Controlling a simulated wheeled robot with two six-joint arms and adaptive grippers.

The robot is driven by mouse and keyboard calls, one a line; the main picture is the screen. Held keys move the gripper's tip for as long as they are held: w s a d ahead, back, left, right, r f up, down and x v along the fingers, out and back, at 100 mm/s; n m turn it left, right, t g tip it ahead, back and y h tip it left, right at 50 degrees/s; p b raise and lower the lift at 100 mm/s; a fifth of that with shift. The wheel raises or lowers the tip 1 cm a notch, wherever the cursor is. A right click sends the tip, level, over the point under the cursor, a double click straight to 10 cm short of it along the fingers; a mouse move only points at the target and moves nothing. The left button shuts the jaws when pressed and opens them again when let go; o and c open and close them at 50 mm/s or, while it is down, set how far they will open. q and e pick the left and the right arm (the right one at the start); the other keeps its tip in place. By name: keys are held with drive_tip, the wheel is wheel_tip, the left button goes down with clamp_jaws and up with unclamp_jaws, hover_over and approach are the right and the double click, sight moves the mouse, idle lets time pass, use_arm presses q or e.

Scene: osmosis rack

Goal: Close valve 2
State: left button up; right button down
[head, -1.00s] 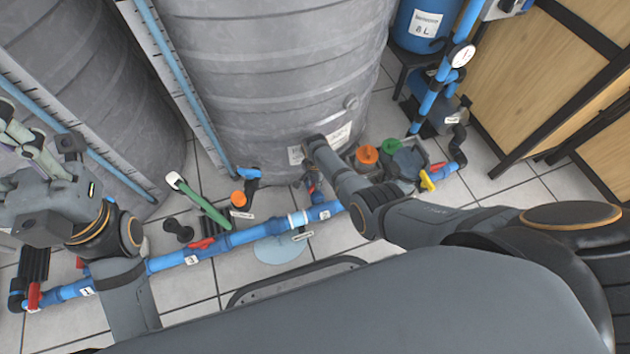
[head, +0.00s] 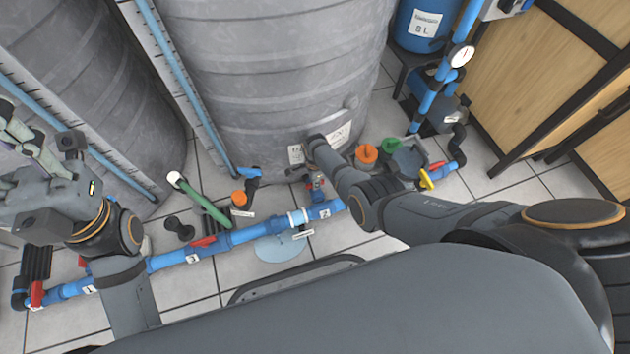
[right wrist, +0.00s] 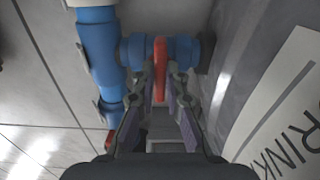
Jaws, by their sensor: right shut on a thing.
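Valve 2, with its red handle (right wrist: 160,68) on a blue body (right wrist: 181,50), sits on a short branch beside the grey tank in the right wrist view. In the head view, its blue fitting (head: 317,194) shows near the pipe label 2 (head: 325,213), partly covered by my right arm. My right gripper (right wrist: 159,108) is shut on the red handle, its fingers on either side of it. In the head view my arm hides most of the right gripper. My left gripper (head: 28,143) is at the far left, away from the valve; its finger gap is unclear.
The blue pipe (head: 165,261) crosses the floor with other red-handled valves (head: 204,242). The large grey tank (head: 270,75) stands directly behind valve 2. Orange (head: 367,153) and green (head: 392,145) caps lie to the right.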

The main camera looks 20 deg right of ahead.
drive_tip(key=shift+d, duration=0.1)
drive_tip(key=c, duration=1.4)
unclamp_jaws()
drive_tip(key=shift+r, duration=0.1)
wheel_tip(320, 180, up, 12)
drive_tip(key=shift+f, duration=0.1)
